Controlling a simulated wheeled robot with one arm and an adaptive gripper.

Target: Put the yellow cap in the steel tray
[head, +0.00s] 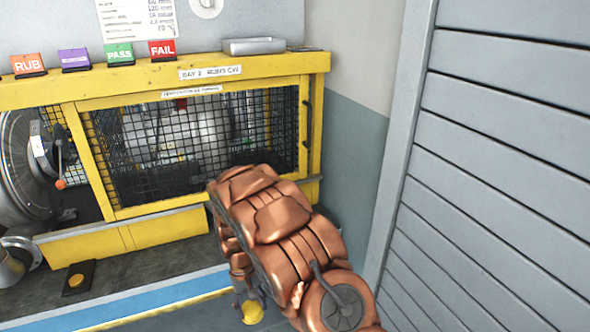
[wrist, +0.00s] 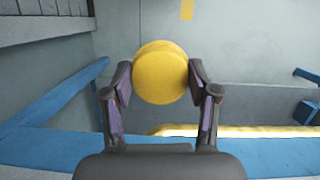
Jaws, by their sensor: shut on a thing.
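The yellow cap (wrist: 160,72) is round and sits between the two dark fingertips of my gripper (wrist: 160,80) in the wrist view. The fingers are shut on its sides. In the head view the cap (head: 252,313) shows low in the picture, beside my copper-coloured arm, which hides most of the gripper. The steel tray (head: 254,46) is shallow and grey. It stands on top of the yellow bench frame at the right end, well above and apart from the cap. Its inside can hardly be seen.
A mesh-fronted yellow cage (head: 200,140) fills the bench below the tray. A black pad with a yellow spot (head: 78,279) lies at lower left. A slatted grey wall (head: 500,150) closes the right.

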